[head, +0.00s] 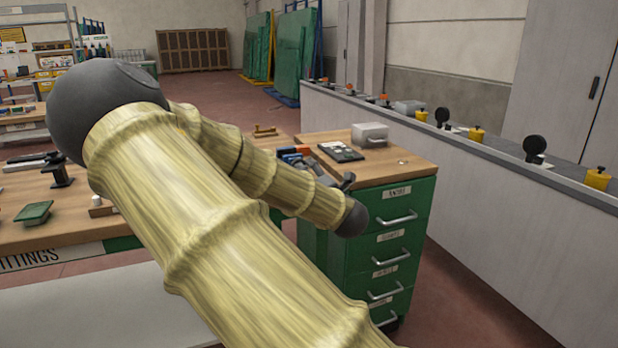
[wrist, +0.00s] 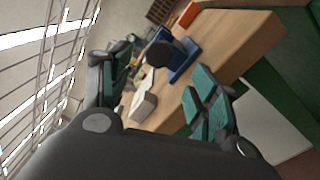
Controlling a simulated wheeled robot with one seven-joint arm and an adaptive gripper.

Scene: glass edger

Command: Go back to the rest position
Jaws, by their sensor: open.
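My gripper (wrist: 160,88) is open in the wrist view, with its two teal-padded fingers far apart. Nothing is held between them; a bench top with objects shows beyond. In the head view my bamboo-textured arm crosses the middle and reaches towards the green drawer cabinet (head: 392,245). The gripper is mostly hidden behind the arm there, and only some dark parts show near the cabinet's left edge. I cannot tell its exact height above the wooden top (head: 400,165).
A grey box (head: 369,135) and a dark flat tray (head: 341,151) lie on the cabinet top. A wooden bench (head: 50,235) with a green pad (head: 34,212) stands left. A long grey counter (head: 480,185) runs along the right. Open red floor lies behind.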

